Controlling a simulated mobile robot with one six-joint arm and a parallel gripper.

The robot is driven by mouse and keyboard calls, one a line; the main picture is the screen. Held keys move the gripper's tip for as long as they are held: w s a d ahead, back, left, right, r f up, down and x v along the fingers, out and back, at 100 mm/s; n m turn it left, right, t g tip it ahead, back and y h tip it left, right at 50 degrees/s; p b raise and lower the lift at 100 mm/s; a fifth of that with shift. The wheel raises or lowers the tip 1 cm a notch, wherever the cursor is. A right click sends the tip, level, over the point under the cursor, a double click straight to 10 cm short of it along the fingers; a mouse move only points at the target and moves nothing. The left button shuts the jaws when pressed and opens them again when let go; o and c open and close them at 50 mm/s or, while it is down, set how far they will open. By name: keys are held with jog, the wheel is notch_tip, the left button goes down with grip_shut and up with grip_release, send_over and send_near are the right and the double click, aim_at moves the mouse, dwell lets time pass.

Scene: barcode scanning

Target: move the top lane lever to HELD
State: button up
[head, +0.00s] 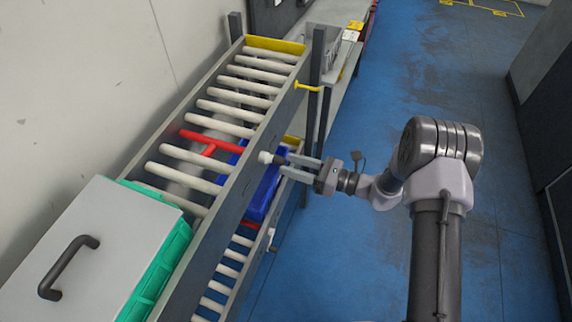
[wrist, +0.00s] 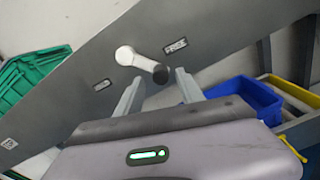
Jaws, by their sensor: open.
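The top lane lever (wrist: 141,63) is on the side rail of the upper roller lane. In the wrist view it has a round white hub and a short arm pointing right and slightly down to a dark knob. One small label plate (wrist: 175,45) lies to its upper right and another (wrist: 102,85) to its lower left; I cannot read either surely. My gripper (wrist: 159,76) is open, with the knob showing between its fingertips; contact cannot be told. In the head view my gripper (head: 282,165) reaches the rail from the right, at the white lever part (head: 265,157).
A red stop bar (head: 211,140) crosses the upper rollers. A green crate (head: 160,255) with a grey lid sits at the lane's near end. A blue bin (head: 262,190) is on the lower lane, beneath my gripper. A yellow handle (head: 307,87) sticks out farther back. Blue floor at right is clear.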

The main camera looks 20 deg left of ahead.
aim_at(275, 160)
jog(key=shift+w+a, duration=0.15)
jog(key=shift+a, duration=1.05)
jog(key=shift+c, duration=0.3)
grip_shut()
